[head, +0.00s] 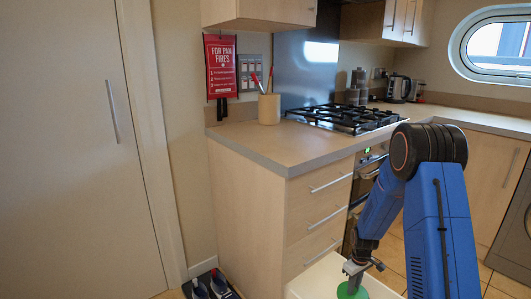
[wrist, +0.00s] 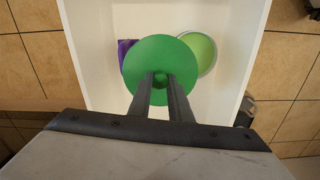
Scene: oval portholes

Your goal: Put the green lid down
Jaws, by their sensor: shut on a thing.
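The green lid (wrist: 160,60) is a round, darker green disc in the middle of the wrist view. My gripper (wrist: 161,80) is shut on a knob at the lid's centre. The lid is over a white box (wrist: 97,60), above its inside. In the head view the green lid (head: 352,292) shows at the bottom edge under my gripper (head: 357,274), partly cut off. Whether the lid touches anything below it I cannot tell.
In the white box, a light green round thing (wrist: 206,50) and a purple thing (wrist: 123,50) are partly hidden by the lid. Tiled floor (wrist: 35,60) surrounds the box. A counter with drawers (head: 270,147) stands behind it.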

